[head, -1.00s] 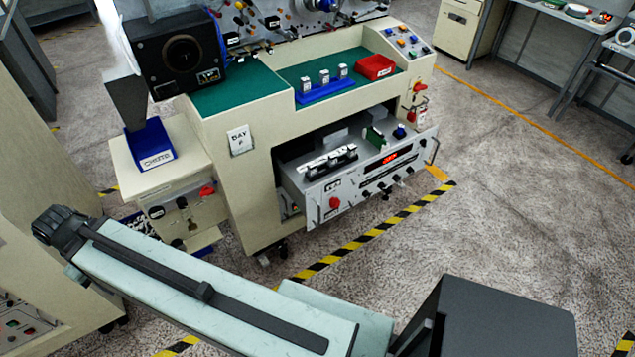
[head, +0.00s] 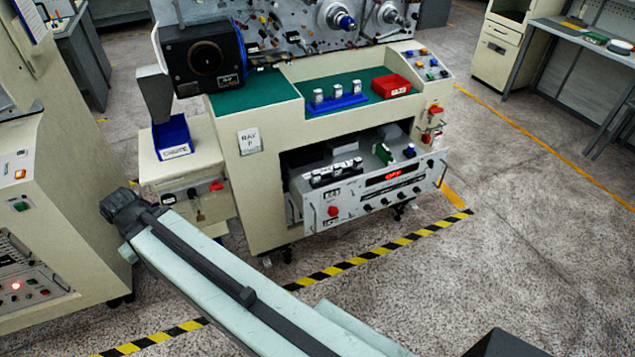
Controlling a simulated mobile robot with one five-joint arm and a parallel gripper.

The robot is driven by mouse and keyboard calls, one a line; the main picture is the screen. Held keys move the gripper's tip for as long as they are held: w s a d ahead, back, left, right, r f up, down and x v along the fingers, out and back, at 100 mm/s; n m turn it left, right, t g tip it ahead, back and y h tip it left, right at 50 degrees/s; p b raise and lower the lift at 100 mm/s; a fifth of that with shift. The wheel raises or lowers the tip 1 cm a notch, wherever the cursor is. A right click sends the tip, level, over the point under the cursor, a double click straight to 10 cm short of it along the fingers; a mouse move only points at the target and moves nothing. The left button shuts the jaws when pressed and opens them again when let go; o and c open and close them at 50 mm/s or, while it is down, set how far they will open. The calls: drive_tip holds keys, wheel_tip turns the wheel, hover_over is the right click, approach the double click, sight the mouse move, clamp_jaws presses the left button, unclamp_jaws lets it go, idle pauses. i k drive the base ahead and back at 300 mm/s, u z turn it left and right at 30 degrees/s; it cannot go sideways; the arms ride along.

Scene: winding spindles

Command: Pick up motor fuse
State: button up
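No part is plainly marked as the motor fuse. An open drawer unit (head: 345,208) juts from the front of the cream bench, with a red lit display. On its top sit a black block with white pieces (head: 333,173) and a small green upright part (head: 383,153). Several white, metal-capped cylinders (head: 340,90) stand upright in a blue rack (head: 337,104) on the green bench top. I cannot tell which of these is the fuse. My arm reaches from the lower right to a dark joint at the left, short of the bench. My gripper's fingers do not show.
A red bin (head: 391,87) sits right of the rack. A blue bin (head: 171,137) stands on the low cabinet at left. A cream cabinet (head: 60,190) stands close to my arm's left end. Yellow-black floor tape (head: 385,248) runs before the bench. The floor at right is clear.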

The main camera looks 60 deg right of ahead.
sight(316, 175)
drive_tip(key=z, duration=0.05)
drive_tip(key=i, duration=0.9)
drive_tip(key=u, duration=0.1)
